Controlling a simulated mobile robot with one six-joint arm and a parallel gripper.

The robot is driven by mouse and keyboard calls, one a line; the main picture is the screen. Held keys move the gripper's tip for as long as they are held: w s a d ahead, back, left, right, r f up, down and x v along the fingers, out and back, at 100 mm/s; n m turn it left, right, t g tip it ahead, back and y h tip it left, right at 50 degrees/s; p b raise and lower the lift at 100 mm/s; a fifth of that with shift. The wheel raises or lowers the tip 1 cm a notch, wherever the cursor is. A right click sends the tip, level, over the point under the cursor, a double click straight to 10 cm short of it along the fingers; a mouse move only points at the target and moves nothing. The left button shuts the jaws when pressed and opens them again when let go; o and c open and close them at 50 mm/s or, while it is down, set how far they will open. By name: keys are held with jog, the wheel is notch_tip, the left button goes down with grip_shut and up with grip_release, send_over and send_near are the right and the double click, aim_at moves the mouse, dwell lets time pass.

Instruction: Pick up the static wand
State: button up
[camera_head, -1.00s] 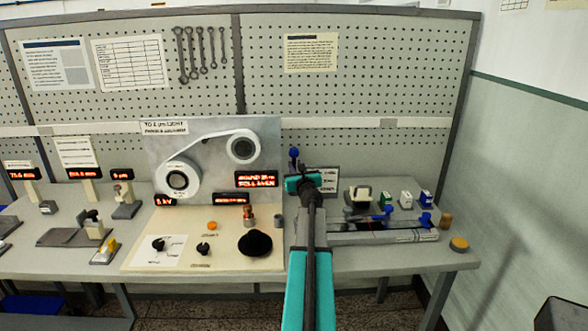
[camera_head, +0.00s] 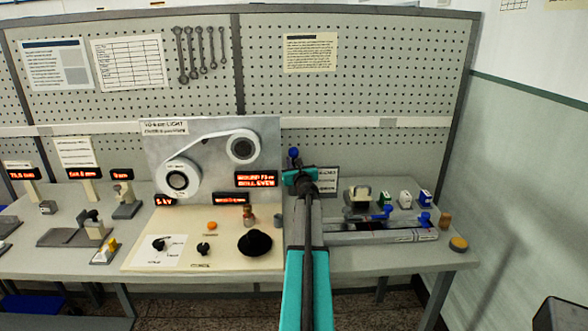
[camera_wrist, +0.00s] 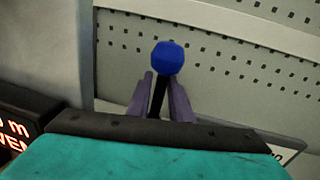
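What looks like the static wand (camera_head: 293,153) stands upright as a dark rod with a blue ball end, behind my gripper in the head view. In the wrist view its blue ball (camera_wrist: 168,57) is at the upper middle. The dark rod runs down between my two purple-grey fingers. My gripper (camera_wrist: 160,97) has one finger on each side of the rod, and the fingers look a little apart from it. In the head view the teal body of my gripper (camera_head: 300,179) sits just below the ball. The lower rod is hidden.
At right are a long grey fixture (camera_head: 380,237) with blue knobs and small blocks (camera_head: 405,198). The pegboard (camera_head: 380,90) rises behind.

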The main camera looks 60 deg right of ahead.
grip_shut()
jog(key=shift+r, duration=0.1)
notch_tip(320, 180, up, 28)
jog(key=p, duration=0.6)
jog(key=shift+p, duration=0.4)
dwell(0.5)
